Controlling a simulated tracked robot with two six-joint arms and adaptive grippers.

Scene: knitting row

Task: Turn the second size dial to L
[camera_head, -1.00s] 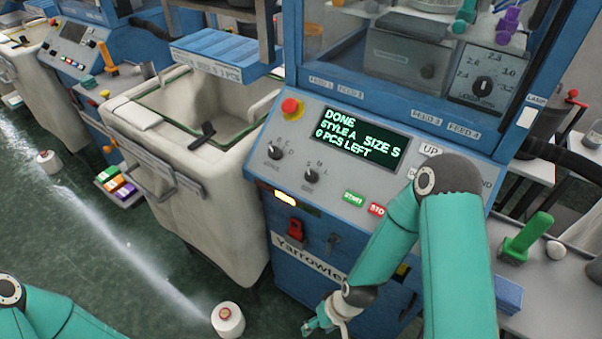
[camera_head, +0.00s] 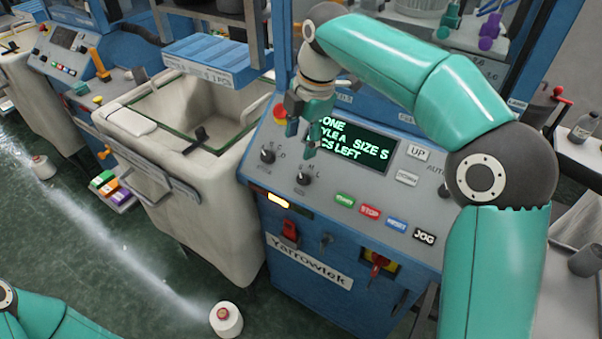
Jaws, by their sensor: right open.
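A red stop button (camera_head: 280,112) is close to my right gripper, partly hidden. Start, stop and jog buttons (camera_head: 424,237) line the panel's lower edge. A cream bin (camera_head: 217,195) stands left. Another machine (camera_head: 70,60) is farther left.

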